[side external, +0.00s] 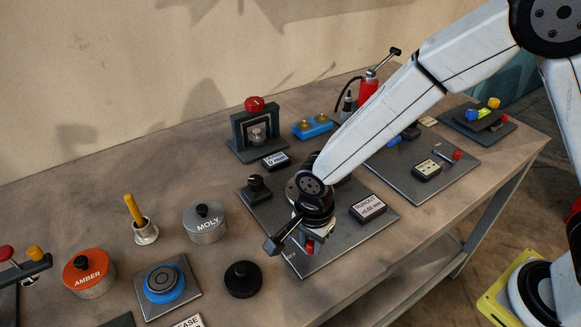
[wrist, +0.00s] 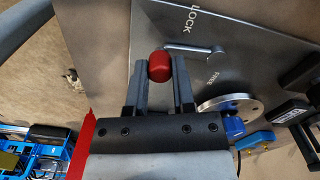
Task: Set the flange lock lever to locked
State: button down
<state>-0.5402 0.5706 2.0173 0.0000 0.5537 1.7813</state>
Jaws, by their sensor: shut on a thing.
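The flange lock lever is a bent silver arm (wrist: 196,51) with a red knob (wrist: 159,67) on a grey steel plate (wrist: 240,35). In the wrist view the lever arm lies between the word LOCK, above it, and FREE, below it. My gripper (wrist: 160,70) is shut on the red knob, with one finger on each side of it. In the side view my gripper (side external: 308,236) is low over the plate's front part and the red knob (side external: 309,247) shows just under it. The lever arm is hidden there.
A round metal flange (wrist: 230,108) stands close to the lever. On the same plate are a RUNOUT display (side external: 368,208) and a black knob (side external: 256,183). A black round weight (side external: 242,279) and a MOLY tin (side external: 205,222) stand to the left.

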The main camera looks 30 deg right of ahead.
aim_at(312, 243)
jog(key=shift+c, duration=2.3)
grip_release()
jog(key=shift+r, duration=0.1)
jog(key=shift+r, duration=3.85)
jog(key=s+d+n+t, duration=0.1)
jog(key=s+d+n, duration=0.2)
jog(key=d+n, duration=0.4)
jog(key=s+d+n+t, duration=0.1)
jog(key=s+d+n, duration=0.2)
jog(key=d+n, duration=0.4)
jog(key=d, duration=0.6)
jog(key=shift+d+f+t, duration=0.15)
jog(key=shift+d+t, duration=0.15)
